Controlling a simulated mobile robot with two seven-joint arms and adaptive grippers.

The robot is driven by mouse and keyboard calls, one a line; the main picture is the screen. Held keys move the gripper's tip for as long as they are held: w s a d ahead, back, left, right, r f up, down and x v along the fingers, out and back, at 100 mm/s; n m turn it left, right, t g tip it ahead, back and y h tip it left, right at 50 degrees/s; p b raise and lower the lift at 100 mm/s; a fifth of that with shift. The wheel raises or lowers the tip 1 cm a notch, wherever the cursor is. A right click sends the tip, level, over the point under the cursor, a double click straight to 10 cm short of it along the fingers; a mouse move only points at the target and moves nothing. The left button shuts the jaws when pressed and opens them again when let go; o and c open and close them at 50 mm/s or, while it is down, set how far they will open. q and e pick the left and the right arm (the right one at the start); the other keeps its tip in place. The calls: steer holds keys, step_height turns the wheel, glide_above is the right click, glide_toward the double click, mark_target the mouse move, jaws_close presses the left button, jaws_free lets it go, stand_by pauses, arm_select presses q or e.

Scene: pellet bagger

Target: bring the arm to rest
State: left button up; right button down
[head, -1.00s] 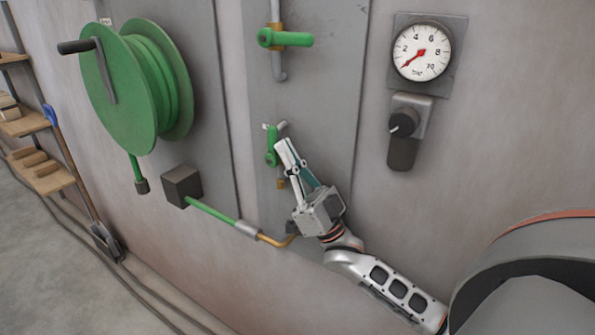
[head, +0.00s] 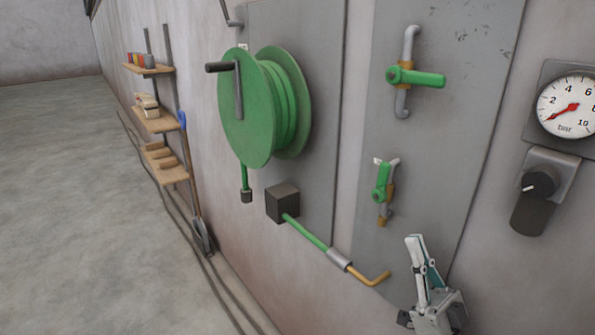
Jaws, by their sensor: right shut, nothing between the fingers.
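My right gripper (head: 418,240) is at the lower right of the head view, pointing up, its fingers together and empty. It stands clear of the lower green valve handle (head: 381,182), below it and to its right. That handle points up and down on its small pipe. The upper green valve handle (head: 418,78) lies level across its grey pipe. My left gripper is not in view.
A green hose reel (head: 246,110) with a crank is on the wall. A green hose with a brass wand (head: 372,279) runs from a dark box (head: 283,202). A pressure gauge (head: 568,105) and knob (head: 538,184) are at right. Shelves (head: 158,121) and a shovel (head: 203,235) stand left.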

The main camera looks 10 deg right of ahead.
steer(key=w+a+f+m+g+h, duration=0.15)
steer(key=a+f+g+h, duration=0.35)
steer(key=f, duration=0.7)
steer(key=s+a+f+g+h, duration=0.1)
steer(key=s+a+f+g, duration=0.2)
steer(key=f, duration=0.6)
steer(key=s+a+f+n+g+h, duration=0.1)
steer(key=s+a+f+g, duration=0.2)
steer(key=f, duration=0.6)
steer(key=s+a+f+g+h, duration=0.1)
steer(key=s+a+f+g, duration=0.2)
steer(key=s+f, duration=0.3)
step_height(320, 180, down, 4)
steer(key=shift+a+r+g+h, duration=0.1)
steer(key=shift+a+g+h, duration=0.2)
steer(key=shift+g, duration=0.6)
steer(key=c, duration=2)
jaws_free()
steer(key=shift+d, duration=0.1)
